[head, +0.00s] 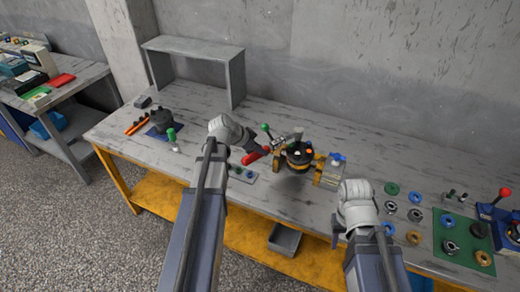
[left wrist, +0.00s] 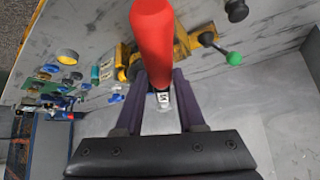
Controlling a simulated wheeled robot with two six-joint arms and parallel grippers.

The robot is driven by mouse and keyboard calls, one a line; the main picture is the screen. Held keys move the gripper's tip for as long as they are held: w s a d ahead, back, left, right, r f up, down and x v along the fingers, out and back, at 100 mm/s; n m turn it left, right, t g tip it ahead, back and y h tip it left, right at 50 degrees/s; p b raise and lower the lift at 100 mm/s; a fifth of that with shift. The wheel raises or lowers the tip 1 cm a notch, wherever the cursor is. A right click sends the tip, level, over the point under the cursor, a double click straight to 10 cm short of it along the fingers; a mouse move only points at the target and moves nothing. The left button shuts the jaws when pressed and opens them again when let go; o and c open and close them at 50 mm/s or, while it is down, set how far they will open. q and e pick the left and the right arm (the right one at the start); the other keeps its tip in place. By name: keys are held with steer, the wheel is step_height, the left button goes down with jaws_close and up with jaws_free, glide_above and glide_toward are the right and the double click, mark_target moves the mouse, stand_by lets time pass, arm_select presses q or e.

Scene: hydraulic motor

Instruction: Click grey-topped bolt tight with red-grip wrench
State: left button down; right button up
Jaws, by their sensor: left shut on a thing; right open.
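The red-grip wrench (head: 254,157) is in my left gripper (head: 250,143), left of the motor. In the left wrist view its red handle (left wrist: 153,40) stands between the two fingers of the left gripper (left wrist: 160,95), with a short metal part showing beyond. The hydraulic motor (head: 299,158) has a dark round body on a yellow fixture near the table's middle. Small light and orange spots show on its top; I cannot tell which is the grey-topped bolt. My right gripper (head: 357,207) is right of the motor, apart from it; its fingertips are hardly visible.
A green-knobbed lever (head: 266,128) stands beside the motor. A blue-handled valve (head: 337,158) is right of it. Several rings and a green mat (head: 465,262) lie at the right. A grey shelf (head: 195,45) stands at the back left. The table behind the motor is clear.

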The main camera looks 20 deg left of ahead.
arm_select(q)
steer(key=shift+w+f+b, duration=0.1)
steer(key=shift+f+b, duration=0.6)
steer(key=shift+f, duration=0.1)
stand_by(0.5)
steer(key=shift+f, duration=0.15)
stand_by(0.5)
steer(key=shift+w+a+m+g+h, duration=0.2)
steer(key=shift+w+a+m+h, duration=0.1)
steer(key=shift+w+a+m, duration=0.35)
steer(key=shift+w+a+m+g+h, duration=0.25)
steer(key=shift+w+a+m, duration=0.2)
steer(key=shift+a, duration=0.3)
steer(key=shift+a, duration=0.1)
steer(key=shift+w+a+r+m+g+h, duration=0.15)
steer(key=shift+w+a+m+g+h, duration=0.15)
steer(key=shift+w+a+m, duration=0.35)
steer(key=shift+w+a+r+m+g+h, duration=0.15)
steer(key=shift+w+a+m+h, duration=0.1)
steer(key=shift+w+a+m, duration=0.4)
steer(key=shift+w+d, duration=0.1)
stand_by(0.3)
